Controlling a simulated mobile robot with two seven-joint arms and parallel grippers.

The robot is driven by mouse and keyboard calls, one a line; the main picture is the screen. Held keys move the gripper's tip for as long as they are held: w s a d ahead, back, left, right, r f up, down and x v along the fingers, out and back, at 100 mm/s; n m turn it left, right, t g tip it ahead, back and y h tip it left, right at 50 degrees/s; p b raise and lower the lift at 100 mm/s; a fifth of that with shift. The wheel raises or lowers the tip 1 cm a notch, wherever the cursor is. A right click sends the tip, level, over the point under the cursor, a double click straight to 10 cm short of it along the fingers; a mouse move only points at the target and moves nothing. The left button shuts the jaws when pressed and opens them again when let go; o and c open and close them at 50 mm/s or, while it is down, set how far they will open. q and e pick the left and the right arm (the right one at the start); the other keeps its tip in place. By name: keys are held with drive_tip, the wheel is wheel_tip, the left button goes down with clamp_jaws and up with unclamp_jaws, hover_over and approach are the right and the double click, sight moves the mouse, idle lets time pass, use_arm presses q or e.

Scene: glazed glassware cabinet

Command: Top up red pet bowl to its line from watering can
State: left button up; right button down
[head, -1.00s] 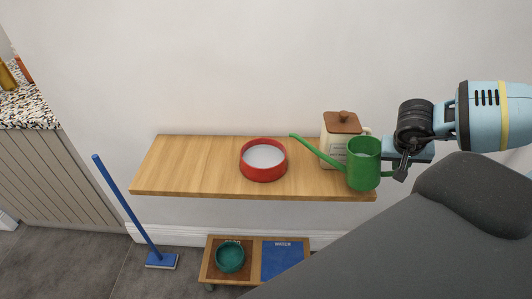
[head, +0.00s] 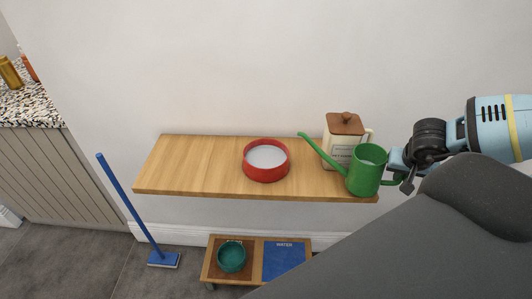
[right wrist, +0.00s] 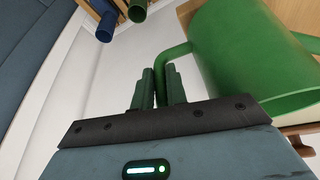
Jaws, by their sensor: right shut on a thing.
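The red pet bowl (head: 267,172) stands upright on the wooden wall shelf and looks whitish inside; I cannot make out a line in it. The green watering can (head: 363,176) is upright at the shelf's right end, its spout pointing up and left toward the bowl. I cannot tell if it touches the shelf. My right gripper (head: 398,181) is shut on the can's handle from the right. In the right wrist view, the fingers (right wrist: 160,88) close on the green handle, beside the can's body (right wrist: 250,55). My left gripper is not in view.
A cream canister (head: 341,152) with a wooden lid stands right behind the can. The shelf (head: 195,165) is clear left of the bowl. Below are a low stand (head: 215,273) with a teal bowl (head: 231,257) and a blue mop (head: 130,210).

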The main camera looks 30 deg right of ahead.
drive_tip(key=shift+d+f, duration=0.1)
drive_tip(key=shift+s+d+f+t, duration=0.1)
drive_tip(key=shift+f+t, duration=0.1)
drive_tip(key=shift+t, duration=0.1)
drive_tip(key=shift+r, duration=0.1)
drive_tip(key=shift+r, duration=2.4)
